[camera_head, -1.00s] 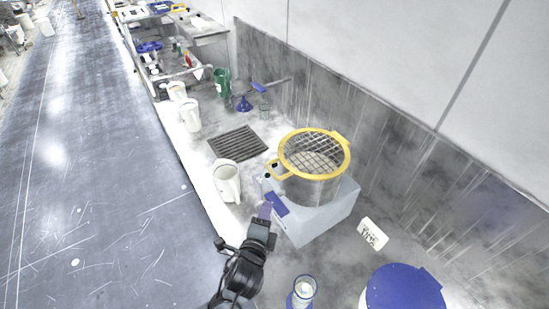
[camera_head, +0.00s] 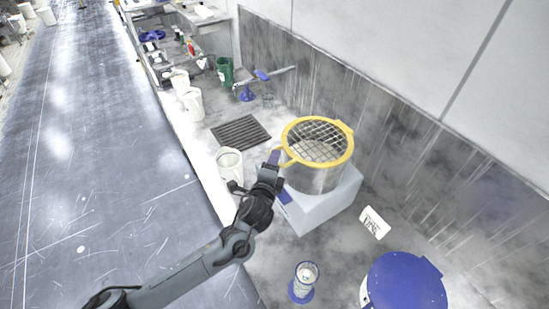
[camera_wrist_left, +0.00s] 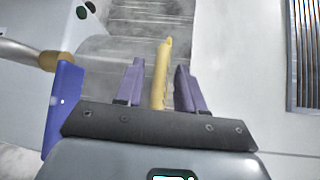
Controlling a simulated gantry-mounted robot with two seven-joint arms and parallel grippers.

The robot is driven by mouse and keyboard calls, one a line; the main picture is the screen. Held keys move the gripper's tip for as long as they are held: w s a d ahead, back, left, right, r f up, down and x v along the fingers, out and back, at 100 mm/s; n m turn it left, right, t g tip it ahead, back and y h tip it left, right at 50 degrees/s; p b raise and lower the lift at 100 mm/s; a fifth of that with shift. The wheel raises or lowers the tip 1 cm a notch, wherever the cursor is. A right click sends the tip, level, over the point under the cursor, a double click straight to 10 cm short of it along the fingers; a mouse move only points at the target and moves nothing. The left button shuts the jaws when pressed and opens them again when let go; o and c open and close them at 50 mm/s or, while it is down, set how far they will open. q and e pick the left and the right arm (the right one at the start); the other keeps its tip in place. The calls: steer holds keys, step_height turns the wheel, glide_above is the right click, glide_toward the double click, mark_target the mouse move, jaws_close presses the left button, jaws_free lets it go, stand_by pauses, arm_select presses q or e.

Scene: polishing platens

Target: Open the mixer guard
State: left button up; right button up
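The mixer is a silver drum (camera_head: 312,178) on a pale box (camera_head: 318,205). Its guard (camera_head: 349,141), a yellow ring with a wire grid, lies over the drum's top, with a yellow loop handle toward my left arm. My left gripper (camera_head: 273,157) is at this handle. In the left wrist view its two purple fingers (camera_wrist_left: 161,88) stand apart, with the yellow handle (camera_wrist_left: 161,72) between them and a gap on each side. The fingertips partly cover the handle in the head view. My right gripper does not show.
A white bucket (camera_head: 230,162) stands close left of my gripper, beside a dark floor grate (camera_head: 240,132). A glass jar on a blue base (camera_head: 302,292) and a blue-lidded drum (camera_head: 404,283) stand nearer. A wall (camera_head: 400,140) runs behind the mixer.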

arm_select(q)
steer(key=shift+x, duration=0.8)
jaws_close()
